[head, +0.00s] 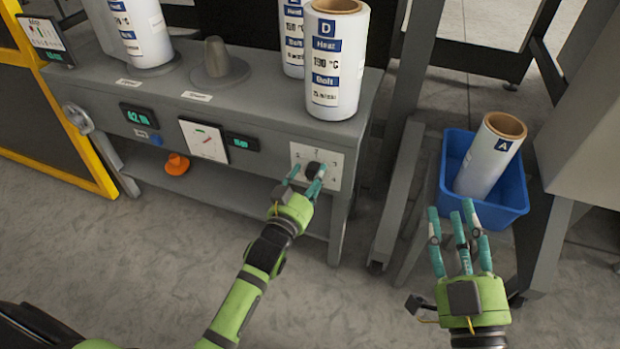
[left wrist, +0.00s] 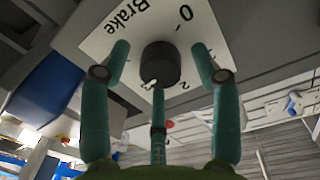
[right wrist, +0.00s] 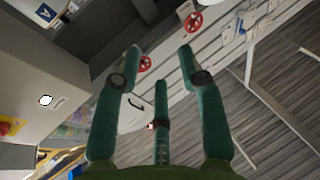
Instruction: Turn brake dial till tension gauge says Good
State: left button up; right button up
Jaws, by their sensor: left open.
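The brake dial (left wrist: 160,64) is a black knob on a white plate marked "Brake", and it also shows on the front of the grey bench in the head view (head: 313,169). My left gripper (head: 304,176) is open, with its fingers around the dial; I cannot tell whether they touch it. The tension gauge (head: 204,140) is a white square panel with a needle, left of the dial. A small dark display (head: 242,142) beside it shows green text, too small to read surely. My right gripper (head: 459,232) is open and empty, in front of the blue bin.
Labelled white rolls (head: 337,75) and a grey cone (head: 217,62) stand on the bench top. A handwheel (head: 78,117) is at the bench's left end. An orange object (head: 177,164) rests on the lower shelf. The blue bin (head: 508,204) holds a roll marked A (head: 485,160).

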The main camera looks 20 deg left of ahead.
pick_arm(q)
jog(key=shift+c, duration=0.4)
jog(key=c, duration=1.1)
jog(key=shift+o, duration=0.2)
jog(key=shift+n+p, duration=0.6)
jog(key=shift+p, duration=0.1)
jog(key=shift+n+p, duration=0.55)
jog(key=shift+n, duration=0.05)
pick_arm(e)
jog(key=d+f+m+g+h, duration=0.1)
jog(key=d+f+g+h, duration=0.1)
jog(key=f+g, duration=0.3)
jog(key=d+f+m+g+h, duration=0.1)
jog(key=d+f+g+h, duration=0.1)
jog(key=f, duration=0.6)
pick_arm(q)
jog(key=shift+s+f+n+p, duration=0.1)
jog(key=shift+f+n+p, duration=0.05)
jog(key=shift+n+p, duration=0.9)
jog(key=shift+n, duration=0.25)
pick_arm(e)
jog(key=s+d+f+g+h, duration=0.1)
jog(key=s+d+f+g, duration=0.3)
jog(key=s+f+g, duration=0.3)
jog(key=s+f, duration=0.1)
jog(key=s, duration=0.1)
jog(key=shift+s+d+h, duration=0.25)
jog(key=shift+s+h, duration=0.05)
jog(key=shift+s, duration=0.05)
